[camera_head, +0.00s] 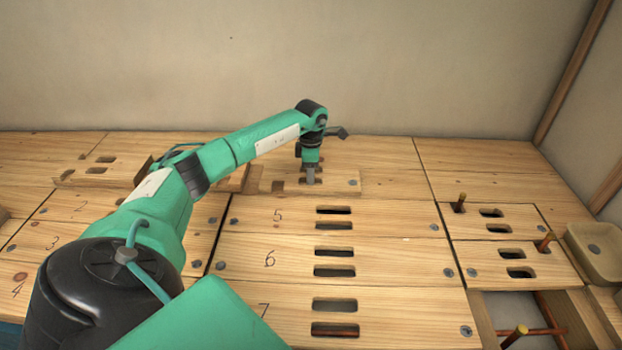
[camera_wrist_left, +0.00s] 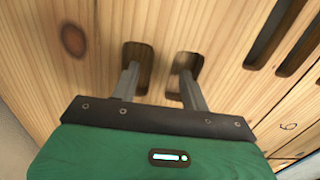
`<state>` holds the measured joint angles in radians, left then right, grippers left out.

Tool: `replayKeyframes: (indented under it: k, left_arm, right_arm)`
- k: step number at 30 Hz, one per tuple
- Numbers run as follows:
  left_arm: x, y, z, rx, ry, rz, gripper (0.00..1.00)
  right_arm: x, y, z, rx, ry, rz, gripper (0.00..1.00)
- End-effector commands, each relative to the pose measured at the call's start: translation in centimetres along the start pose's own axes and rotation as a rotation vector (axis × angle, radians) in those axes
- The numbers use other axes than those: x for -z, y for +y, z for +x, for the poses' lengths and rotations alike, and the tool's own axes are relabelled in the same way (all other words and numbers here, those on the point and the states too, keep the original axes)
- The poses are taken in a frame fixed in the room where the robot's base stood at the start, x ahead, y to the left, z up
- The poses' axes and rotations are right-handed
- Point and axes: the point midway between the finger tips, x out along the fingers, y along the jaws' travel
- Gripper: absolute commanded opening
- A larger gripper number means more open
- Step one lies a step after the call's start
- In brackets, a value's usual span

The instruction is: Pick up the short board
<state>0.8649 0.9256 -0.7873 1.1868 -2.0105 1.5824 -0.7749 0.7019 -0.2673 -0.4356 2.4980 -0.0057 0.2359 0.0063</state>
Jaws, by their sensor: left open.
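A short wooden board (camera_head: 340,182) lies on top of the plank floor at the back middle in the head view. It fills much of the left wrist view (camera_wrist_left: 85,75), with a dark knot and two slots. My left gripper (camera_head: 311,178) points down at this board. In the left wrist view my left gripper (camera_wrist_left: 159,70) is open, with one finger at each slot and the wood between the slots lying between the fingers. I cannot tell how deep the fingertips reach. My right gripper is not in view.
Another slotted board (camera_head: 98,172) lies at the back left, partly behind my arm. Numbered slotted planks, such as plank 6 (camera_head: 390,262), cover the middle. Copper pipes (camera_head: 515,335) show in an opening at front right. A beige tray (camera_head: 597,250) stands at right. The wall (camera_head: 430,70) closes the back.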

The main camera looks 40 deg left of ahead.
Motion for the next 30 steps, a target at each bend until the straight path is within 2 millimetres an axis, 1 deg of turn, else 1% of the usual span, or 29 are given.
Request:
replayKeyframes:
  k: [1, 9, 11, 12, 14, 16, 25, 30]
  left_arm:
    - [0.00, 0.01, 0.26, 0.000, 0.000, 0.000, 0.45]
    - [-0.01, 0.01, 0.21, 0.000, 0.000, 0.000, 0.45]
    - [-0.01, 0.01, 0.22, 0.000, 0.000, 0.000, 0.34]
    - [-0.01, 0.01, 0.22, 0.000, 0.000, 0.000, 0.26]
    - [-0.01, 0.01, 0.22, 0.000, 0.000, 0.000, 0.14]
    - [-0.01, 0.01, 0.22, 0.000, 0.000, 0.000, 0.00]
    - [-0.02, 0.04, 0.11, -0.001, -0.001, 0.000, 0.00]
    - [-0.02, 0.05, -0.59, -0.001, -0.001, 0.000, 0.00]
  right_arm:
    - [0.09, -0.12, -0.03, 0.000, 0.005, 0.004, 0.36]
    - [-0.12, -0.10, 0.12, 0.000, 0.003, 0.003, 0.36]
    - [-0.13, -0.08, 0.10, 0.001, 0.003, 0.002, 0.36]
    - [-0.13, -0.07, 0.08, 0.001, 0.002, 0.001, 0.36]
    - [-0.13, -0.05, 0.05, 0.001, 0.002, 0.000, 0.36]
    - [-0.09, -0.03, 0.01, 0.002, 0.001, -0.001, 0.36]
    - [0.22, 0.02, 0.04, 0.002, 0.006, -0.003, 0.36]
    - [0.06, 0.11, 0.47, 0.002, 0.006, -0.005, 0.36]
